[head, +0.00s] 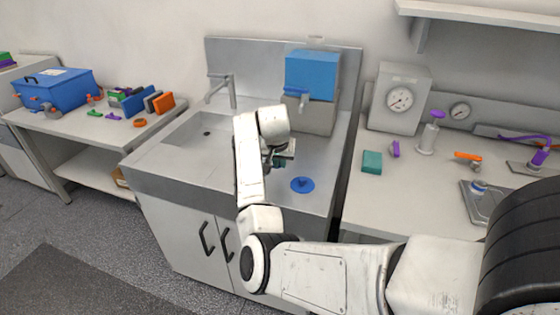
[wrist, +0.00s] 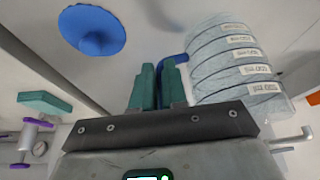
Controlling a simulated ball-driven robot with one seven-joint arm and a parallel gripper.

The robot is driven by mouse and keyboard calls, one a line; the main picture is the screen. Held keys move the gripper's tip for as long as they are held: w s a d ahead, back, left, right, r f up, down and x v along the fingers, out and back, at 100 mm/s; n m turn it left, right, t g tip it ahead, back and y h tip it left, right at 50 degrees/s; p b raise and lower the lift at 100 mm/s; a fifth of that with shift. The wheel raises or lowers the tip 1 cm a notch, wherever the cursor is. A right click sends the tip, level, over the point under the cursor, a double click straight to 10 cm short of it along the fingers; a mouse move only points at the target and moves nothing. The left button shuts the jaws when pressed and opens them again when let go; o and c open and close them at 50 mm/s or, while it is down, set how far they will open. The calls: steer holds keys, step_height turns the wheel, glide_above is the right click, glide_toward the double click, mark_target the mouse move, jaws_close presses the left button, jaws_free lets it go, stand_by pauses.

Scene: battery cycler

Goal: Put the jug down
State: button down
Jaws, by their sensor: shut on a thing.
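The jug (wrist: 235,70) is a pale, ribbed, see-through cylinder with several printed labels, at the right of the wrist view. A blue part at its near side, seemingly its handle (wrist: 183,62), meets the teal fingertips of my gripper (wrist: 160,72). My gripper is shut on it. In the head view my gripper (head: 284,154) is over the steel counter (head: 210,165), right of the sink basin. The jug is hidden behind my arm there. I cannot tell whether its base touches the counter.
A blue round lid-like piece (head: 302,184) lies on the counter's front right; it also shows in the wrist view (wrist: 92,30). A grey dispenser with a blue top (head: 311,75) and tap stands behind. A faucet (head: 221,90) is at the sink. A teal block (head: 372,162) sits on the right bench.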

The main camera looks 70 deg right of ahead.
steer(key=shift+f, duration=0.15)
steer(key=c, duration=1.2)
jaws_free()
steer(key=shift+o, duration=0.2)
steer(key=shift+r, duration=0.3)
steer(key=v, duration=1.2)
steer(key=s+a+f+n, duration=0.4)
steer(key=a+f+n, duration=0.4)
steer(key=a+f, duration=0.8)
steer(key=s+a+f+n+y, duration=0.2)
steer(key=s+a+f+n, duration=0.1)
steer(key=s+a, duration=0.4)
steer(key=s+a+f+n+y, duration=0.2)
steer(key=s+a+f+n, duration=0.2)
steer(key=a, duration=0.7)
steer(key=s+f, duration=0.2)
steer(key=s, duration=0.1)
steer(key=shift+a+b, duration=0.35)
steer(key=shift+a, duration=0.05)
